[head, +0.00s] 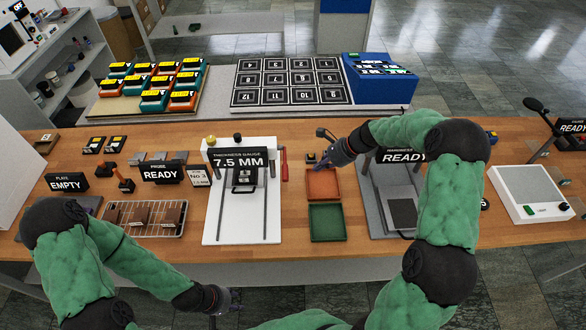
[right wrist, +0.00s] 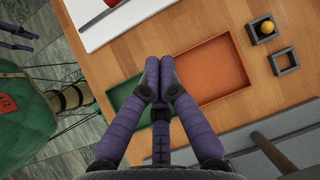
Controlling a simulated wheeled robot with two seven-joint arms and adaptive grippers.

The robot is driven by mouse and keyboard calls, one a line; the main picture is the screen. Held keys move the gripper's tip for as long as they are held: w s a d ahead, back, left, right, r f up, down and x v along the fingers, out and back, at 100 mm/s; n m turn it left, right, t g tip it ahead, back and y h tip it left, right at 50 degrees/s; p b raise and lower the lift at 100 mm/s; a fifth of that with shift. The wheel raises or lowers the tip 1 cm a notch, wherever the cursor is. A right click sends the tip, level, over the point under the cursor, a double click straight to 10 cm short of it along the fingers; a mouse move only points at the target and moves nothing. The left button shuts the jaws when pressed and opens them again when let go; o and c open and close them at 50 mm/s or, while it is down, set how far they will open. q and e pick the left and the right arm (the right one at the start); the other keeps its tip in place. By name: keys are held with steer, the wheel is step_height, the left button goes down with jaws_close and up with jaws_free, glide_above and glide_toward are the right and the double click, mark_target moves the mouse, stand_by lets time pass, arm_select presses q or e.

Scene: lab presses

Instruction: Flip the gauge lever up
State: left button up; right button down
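The thickness gauge (head: 214,222) is a white plate with two rails and a black label reading 7.5 MM. Its red lever (head: 285,166) is at the gauge's right side; I cannot tell its exact tilt. A red piece, probably the lever (right wrist: 110,2), shows at the top edge of the right wrist view beside the white plate (right wrist: 85,22). My right gripper (head: 318,163) is right of the lever, apart from it, over the orange tray. Its fingertips (right wrist: 159,65) are together with nothing visible between them. My left gripper (head: 228,307) is low in front of the table, fingers apart and empty.
An orange tray (head: 323,196) and a green tray (head: 325,238) are right of the gauge. A wire rack (head: 113,214) with brown blocks stands left. A press (head: 380,220) labelled READY is right, partly behind my right arm. Small square holders (right wrist: 284,62) lie beyond the orange tray.

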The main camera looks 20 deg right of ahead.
mark_target(285, 164)
steer(key=shift+s, duration=0.1)
steer(key=w+a+f, duration=0.3)
steer(key=a+f, duration=0.1)
steer(key=a, duration=0.3)
steer(key=shift+a+f, duration=0.35)
stand_by(0.4)
